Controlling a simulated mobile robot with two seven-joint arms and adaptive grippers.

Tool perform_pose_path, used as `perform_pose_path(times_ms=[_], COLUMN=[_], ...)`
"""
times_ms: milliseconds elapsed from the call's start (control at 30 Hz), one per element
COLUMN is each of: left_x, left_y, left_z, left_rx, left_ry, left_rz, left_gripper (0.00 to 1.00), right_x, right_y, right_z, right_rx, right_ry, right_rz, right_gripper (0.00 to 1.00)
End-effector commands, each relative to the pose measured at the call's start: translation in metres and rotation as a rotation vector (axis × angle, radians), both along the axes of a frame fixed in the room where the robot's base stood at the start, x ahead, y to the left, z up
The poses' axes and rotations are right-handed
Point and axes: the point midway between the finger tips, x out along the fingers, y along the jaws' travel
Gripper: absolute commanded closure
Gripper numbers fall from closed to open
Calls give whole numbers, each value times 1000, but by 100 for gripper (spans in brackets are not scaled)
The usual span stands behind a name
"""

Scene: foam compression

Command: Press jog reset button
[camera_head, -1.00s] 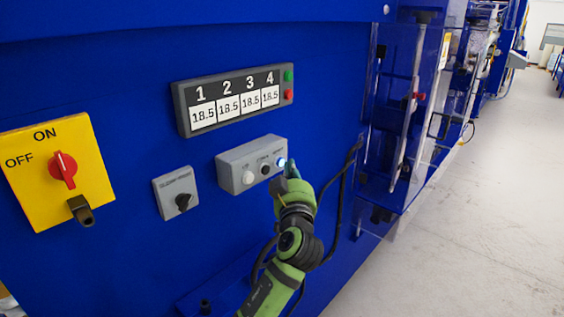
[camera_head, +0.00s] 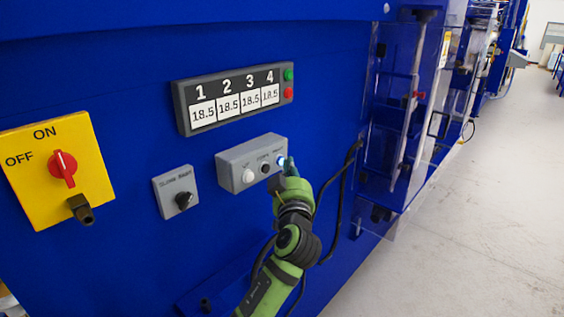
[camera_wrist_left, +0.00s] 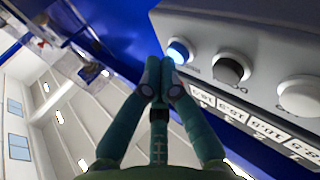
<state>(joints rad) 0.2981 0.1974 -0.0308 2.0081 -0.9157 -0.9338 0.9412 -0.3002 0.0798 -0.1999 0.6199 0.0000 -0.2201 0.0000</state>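A grey button box (camera_head: 237,167) on the blue machine front carries a white button (camera_head: 248,175), a black button (camera_head: 265,168) and a lit blue button (camera_head: 281,161). Its labels are too small to read surely. In the left wrist view the blue button (camera_wrist_left: 178,51) shows beside the black button (camera_wrist_left: 230,68) and white button (camera_wrist_left: 301,95). My left gripper (camera_head: 289,165) is at the box's right end, by the blue button. In the left wrist view its fingertips (camera_wrist_left: 160,78) are together with nothing between them, close to the blue button; contact cannot be told. My right gripper is not in view.
A display panel (camera_head: 235,98) numbered 1 to 4 reads 18.5 throughout, with green and red buttons at its right. A grey knob box (camera_head: 176,191) and a yellow ON/OFF switch (camera_head: 57,171) are at left. Clear guards (camera_head: 405,120) and cables (camera_head: 343,195) lie right.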

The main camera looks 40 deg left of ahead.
Motion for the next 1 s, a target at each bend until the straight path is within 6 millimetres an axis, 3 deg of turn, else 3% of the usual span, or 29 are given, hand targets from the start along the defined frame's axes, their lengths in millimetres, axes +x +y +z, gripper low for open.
perform_pose_path(times_ms=[1000], left_x=[0], left_y=[10], left_z=[0], left_rx=[0], left_ry=[0], left_rz=[2], left_gripper=[100], right_x=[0], right_y=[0], right_z=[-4], right_rx=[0], right_ry=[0], right_rz=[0], right_gripper=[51])
